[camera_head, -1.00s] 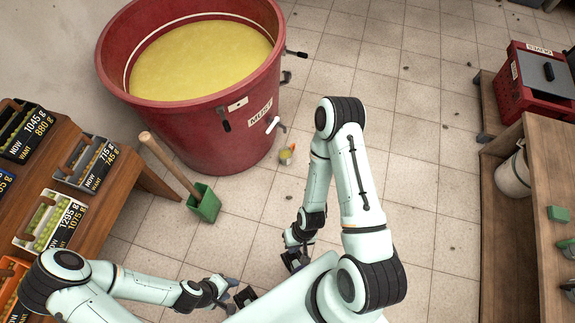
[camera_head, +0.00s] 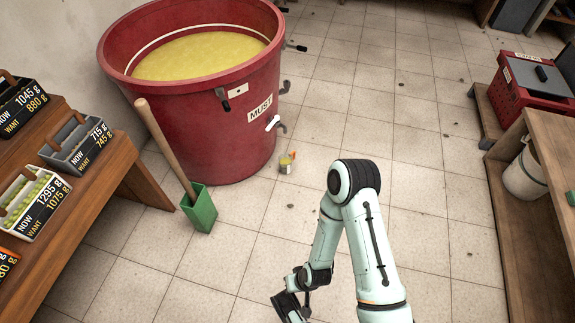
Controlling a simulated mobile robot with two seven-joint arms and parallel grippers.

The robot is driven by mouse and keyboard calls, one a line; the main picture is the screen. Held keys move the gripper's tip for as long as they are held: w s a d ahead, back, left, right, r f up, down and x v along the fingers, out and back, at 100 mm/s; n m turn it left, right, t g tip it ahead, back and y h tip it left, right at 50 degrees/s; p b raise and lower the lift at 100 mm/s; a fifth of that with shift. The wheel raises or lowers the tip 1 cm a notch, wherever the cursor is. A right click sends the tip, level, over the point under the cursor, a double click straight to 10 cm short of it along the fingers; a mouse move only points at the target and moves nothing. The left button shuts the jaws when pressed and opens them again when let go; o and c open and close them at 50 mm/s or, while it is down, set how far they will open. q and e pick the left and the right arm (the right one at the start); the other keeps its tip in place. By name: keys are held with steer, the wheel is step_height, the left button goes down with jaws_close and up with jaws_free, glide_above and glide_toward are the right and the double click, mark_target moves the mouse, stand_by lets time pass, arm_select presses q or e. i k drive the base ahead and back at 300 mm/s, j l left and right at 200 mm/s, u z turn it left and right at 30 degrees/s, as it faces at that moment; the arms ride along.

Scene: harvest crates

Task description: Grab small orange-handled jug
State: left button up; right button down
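A small jug (camera_head: 286,164) stands on the tiled floor at the foot of the red vat, just right of it. It looks pale with a yellowish top and a bit of orange at its upper edge; it is too small to make out the handle clearly. My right gripper (camera_head: 290,308) is at the bottom edge of the view, well nearer to me than the jug and not touching it. Its fingers are partly cut off, so its opening is unclear. My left gripper is out of view.
The red vat (camera_head: 196,131) marked MUST holds yellow liquid. A green box (camera_head: 200,210) with a wooden pole stands left of the jug. A wooden stand (camera_head: 95,195) with crates is at left, a wooden bench (camera_head: 525,225) at right. Floor between is clear.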

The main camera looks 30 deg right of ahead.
mark_target(286, 160)
steer(key=i+l, duration=1.5)
steer(key=l, duration=0.15)
